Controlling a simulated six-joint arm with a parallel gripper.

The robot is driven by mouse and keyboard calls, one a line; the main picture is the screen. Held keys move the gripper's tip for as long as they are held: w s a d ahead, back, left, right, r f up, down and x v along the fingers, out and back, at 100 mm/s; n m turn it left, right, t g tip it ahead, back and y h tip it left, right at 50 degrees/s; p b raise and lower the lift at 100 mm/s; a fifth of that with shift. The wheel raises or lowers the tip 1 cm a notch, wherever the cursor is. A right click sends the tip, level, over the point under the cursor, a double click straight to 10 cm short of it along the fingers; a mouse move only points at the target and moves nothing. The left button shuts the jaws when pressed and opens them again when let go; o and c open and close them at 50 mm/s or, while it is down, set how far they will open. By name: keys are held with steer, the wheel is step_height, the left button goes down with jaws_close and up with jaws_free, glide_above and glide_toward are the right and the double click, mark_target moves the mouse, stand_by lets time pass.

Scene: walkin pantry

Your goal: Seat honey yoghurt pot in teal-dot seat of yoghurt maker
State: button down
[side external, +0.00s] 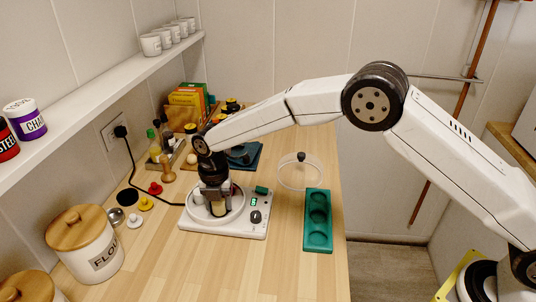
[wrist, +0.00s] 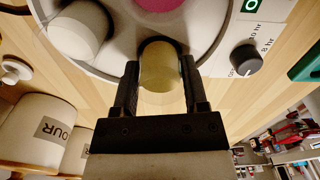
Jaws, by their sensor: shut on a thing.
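The honey yoghurt pot (wrist: 160,70), a small pale yellow cylinder, is held between the fingers of my gripper (wrist: 160,88) in the wrist view. In the side external view my gripper (side external: 217,198) points down over the front of the white yoghurt maker (side external: 247,229), and the pot (side external: 218,210) shows below it. In the wrist view the pot overlaps the near edge of the maker's round well (wrist: 118,55). I cannot tell whether it touches the bottom. A white pot (wrist: 80,28) and a pink-topped one (wrist: 160,3) are in the well.
The maker's dial (side external: 255,216) is at its right. A green tray (side external: 318,238) with round hollows lies further right, with a clear lid (side external: 301,172) behind it. A flour canister (side external: 88,257) and small coloured knobs (side external: 146,204) are to the left.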

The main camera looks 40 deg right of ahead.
steer(key=shift+f, duration=0.3)
stand_by(0.5)
jaws_free()
steer(key=shift+r, duration=0.15)
stand_by(0.4)
steer(key=shift+r, duration=3.4)
steer(key=shift+d, duration=0.1)
